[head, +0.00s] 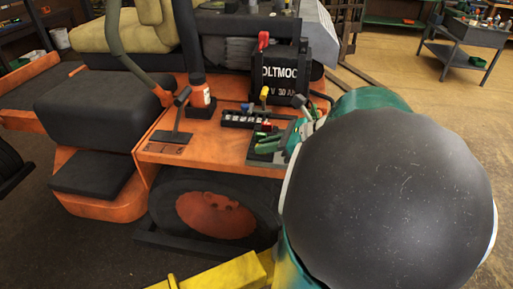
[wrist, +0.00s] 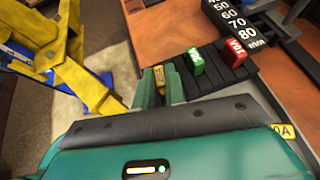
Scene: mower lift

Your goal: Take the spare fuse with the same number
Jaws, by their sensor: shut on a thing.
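My gripper (wrist: 160,82) is shut on a yellow fuse (wrist: 159,76), which shows between its green fingertips at the left end of a black slotted rack (wrist: 212,81). I cannot tell whether the fuse is still seated in the rack. To its right in the rack stand a green fuse (wrist: 195,61) with a partly readable label and a red fuse (wrist: 235,53) whose marking looks like 10A or 40A. A yellow label ending in 0A (wrist: 284,131) peeks out right of my gripper.
A black bar with white numbers (wrist: 234,20) lies behind the rack. A yellow lift part (wrist: 62,55) is at the left of the wrist view.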

